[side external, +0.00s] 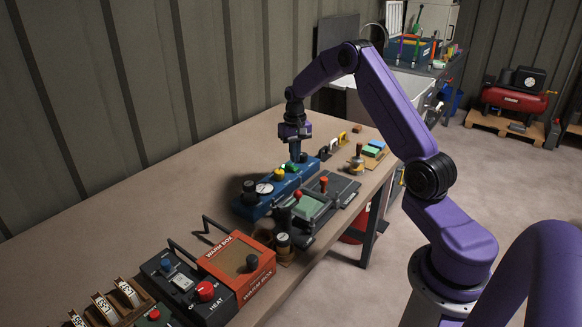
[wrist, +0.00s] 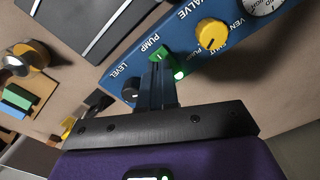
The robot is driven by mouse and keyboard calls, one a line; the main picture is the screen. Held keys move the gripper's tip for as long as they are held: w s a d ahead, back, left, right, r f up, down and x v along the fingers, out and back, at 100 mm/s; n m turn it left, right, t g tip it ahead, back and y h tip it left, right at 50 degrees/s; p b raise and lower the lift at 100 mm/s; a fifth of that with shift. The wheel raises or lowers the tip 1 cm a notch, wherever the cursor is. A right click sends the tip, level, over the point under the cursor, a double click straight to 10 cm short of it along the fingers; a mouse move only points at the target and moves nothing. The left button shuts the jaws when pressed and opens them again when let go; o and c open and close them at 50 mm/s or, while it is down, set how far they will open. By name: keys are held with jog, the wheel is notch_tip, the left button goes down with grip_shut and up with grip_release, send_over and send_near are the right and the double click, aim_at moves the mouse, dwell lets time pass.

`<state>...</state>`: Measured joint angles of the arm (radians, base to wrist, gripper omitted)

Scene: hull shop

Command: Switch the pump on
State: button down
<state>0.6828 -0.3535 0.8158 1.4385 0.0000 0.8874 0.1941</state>
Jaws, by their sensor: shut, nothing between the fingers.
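The green pump switch (wrist: 159,56) sits beside the PUMP label. A green light (wrist: 179,73) glows bright next to it. My gripper (side external: 295,158) points down over the panel. In the wrist view its fingers (wrist: 157,66) are shut together with nothing between them, their tips at the green switch. They hide part of the switch, and I cannot tell whether they touch it.
A dial gauge (side external: 264,188) is on the panel. A dark tray with a red-topped lever (side external: 324,185) stands in front. An orange warm box (side external: 236,263) stands nearer. Free tabletop lies behind the panel.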

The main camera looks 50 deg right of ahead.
aim_at(294, 168)
jog(key=shift+r, duration=2.2)
jog(key=shift+a, duration=0.1)
jog(key=s+a+r+n, duration=0.2)
jog(key=s+a+n, duration=0.15)
jog(key=a, duration=0.45)
jog(key=s+a+r+n, duration=0.3)
jog(key=s+a, duration=0.2)
jog(key=a, duration=0.4)
jog(key=s+a+r+n, duration=0.25)
jog(key=s+a, duration=0.25)
jog(key=a, duration=0.3)
jog(key=s+a+n, duration=0.3)
jog(key=s+n, duration=0.6)
jog(key=s, duration=1.4)
jog(key=shift+s+a+n, duration=0.15)
jog(key=shift+s+n, duration=0.15)
jog(key=shift+s, duration=0.05)
